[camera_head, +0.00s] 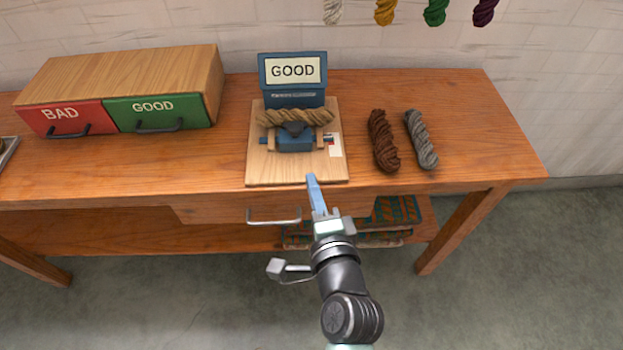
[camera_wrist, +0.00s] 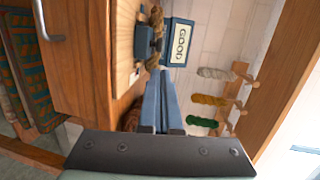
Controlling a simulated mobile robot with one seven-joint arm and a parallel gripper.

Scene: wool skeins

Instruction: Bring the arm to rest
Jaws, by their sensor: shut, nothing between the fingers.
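My gripper (camera_head: 312,180) is shut and empty, in front of the table's front edge in the head view. Its blue fingers also show pressed together in the wrist view (camera_wrist: 161,75). A tan skein (camera_head: 295,117) lies across the blue cradle of a tester (camera_head: 293,140) on a wooden board, beyond my fingertips. The tester's screen (camera_head: 292,70) reads GOOD; it also shows in the wrist view (camera_wrist: 179,43).
A brown skein (camera_head: 383,142) and a grey skein (camera_head: 421,140) lie on the table right of the board. A cabinet with a red BAD drawer (camera_head: 66,118) and a green GOOD drawer (camera_head: 158,111) stands at left. Several skeins hang on the wall. A table drawer handle (camera_head: 273,218) is near my arm.

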